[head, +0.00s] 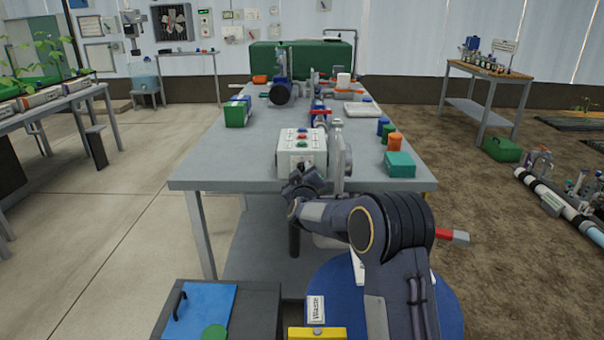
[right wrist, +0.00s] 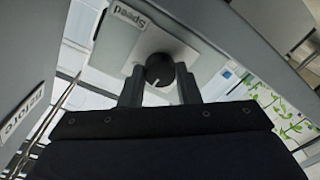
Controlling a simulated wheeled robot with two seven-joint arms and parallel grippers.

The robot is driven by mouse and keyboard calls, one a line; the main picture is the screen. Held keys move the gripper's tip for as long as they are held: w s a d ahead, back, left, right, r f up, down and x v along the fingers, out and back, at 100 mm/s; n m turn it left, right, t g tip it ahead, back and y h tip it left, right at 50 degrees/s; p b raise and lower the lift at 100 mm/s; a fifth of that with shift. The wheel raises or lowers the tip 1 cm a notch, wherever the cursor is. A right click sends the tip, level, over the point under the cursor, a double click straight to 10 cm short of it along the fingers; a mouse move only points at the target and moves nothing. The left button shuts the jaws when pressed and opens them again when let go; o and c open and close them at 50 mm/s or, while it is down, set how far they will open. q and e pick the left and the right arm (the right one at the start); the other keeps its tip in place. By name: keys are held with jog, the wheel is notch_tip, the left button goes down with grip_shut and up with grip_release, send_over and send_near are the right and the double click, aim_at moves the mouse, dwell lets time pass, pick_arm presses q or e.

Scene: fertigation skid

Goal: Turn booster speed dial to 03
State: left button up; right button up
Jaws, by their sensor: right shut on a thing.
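The booster speed dial (right wrist: 159,70) is a round black knob with a white pointer mark, on a pale plate under a label reading "Speed" (right wrist: 129,16). My right gripper (right wrist: 160,82) is shut on the dial, with one finger on each side of it. In the head view my right gripper (head: 304,180) is at the front of a white control box (head: 302,148) with coloured buttons on top. The dial is hidden there behind the gripper. The scale numbers around the dial cannot be read. My left gripper is not in view.
The box stands at the near edge of a grey table (head: 230,160). A teal box (head: 399,164) and an orange container (head: 395,142) are further right. The table's left front is clear.

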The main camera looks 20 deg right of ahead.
jog(key=shift+f, duration=0.1)
jog(key=m+b, duration=0.3)
jog(key=m, duration=0.3)
jog(key=shift+f, duration=0.1)
jog(key=m+b, duration=0.2)
jog(key=m, duration=0.3)
jog(key=shift+m+h+b, duration=0.3)
jog(key=shift+m, duration=0.1)
jog(key=o, duration=1)
jog(key=shift+c, duration=0.2)
jog(key=v, duration=0.8)
jog(key=shift+p, duration=0.35)
